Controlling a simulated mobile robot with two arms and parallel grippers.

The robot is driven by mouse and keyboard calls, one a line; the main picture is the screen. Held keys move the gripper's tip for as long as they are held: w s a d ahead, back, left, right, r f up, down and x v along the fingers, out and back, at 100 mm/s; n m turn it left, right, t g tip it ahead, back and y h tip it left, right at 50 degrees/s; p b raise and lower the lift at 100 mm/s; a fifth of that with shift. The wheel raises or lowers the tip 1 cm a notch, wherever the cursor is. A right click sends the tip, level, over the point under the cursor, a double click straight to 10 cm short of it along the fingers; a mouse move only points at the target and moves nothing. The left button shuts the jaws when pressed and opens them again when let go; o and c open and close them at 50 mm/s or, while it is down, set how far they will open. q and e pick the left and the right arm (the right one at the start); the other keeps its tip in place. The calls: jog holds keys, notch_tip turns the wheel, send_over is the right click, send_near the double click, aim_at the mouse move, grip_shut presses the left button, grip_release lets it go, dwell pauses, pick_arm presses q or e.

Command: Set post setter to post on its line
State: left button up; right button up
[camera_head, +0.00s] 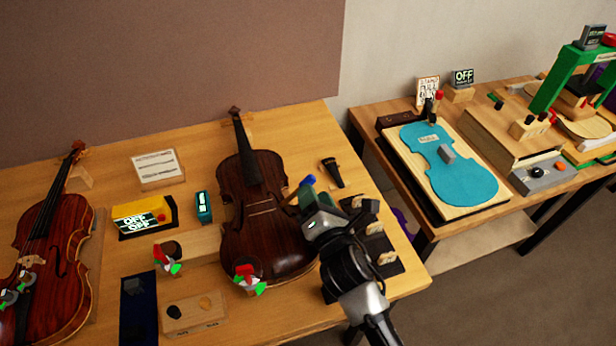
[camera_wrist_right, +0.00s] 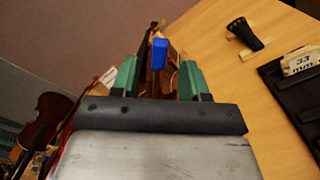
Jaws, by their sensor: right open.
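My right gripper (camera_head: 306,197) is over the right side of the dark brown violin (camera_head: 247,225), its jaws open. In the right wrist view its two green fingers (camera_wrist_right: 158,78) stand apart. A blue block-shaped end (camera_wrist_right: 159,54) shows between them, and it also shows just beyond the fingertips in the head view (camera_head: 308,181). It may be the post setter's handle; its lower part is hidden, and I see no grip on it. The violin lies flat on the bench with pale lines on its top. I cannot make out a sound post. My left gripper is out of view.
A black rack (camera_head: 376,250) with pale blocks stands right of the violin, close to my right arm. A black tailpiece (camera_head: 332,172) lies behind it. A red-brown violin (camera_head: 50,250), yellow display box (camera_head: 143,215) and wooden block (camera_head: 194,312) occupy the left. A second table (camera_head: 395,108) stands right.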

jog(key=x, duration=0.5)
grip_shut()
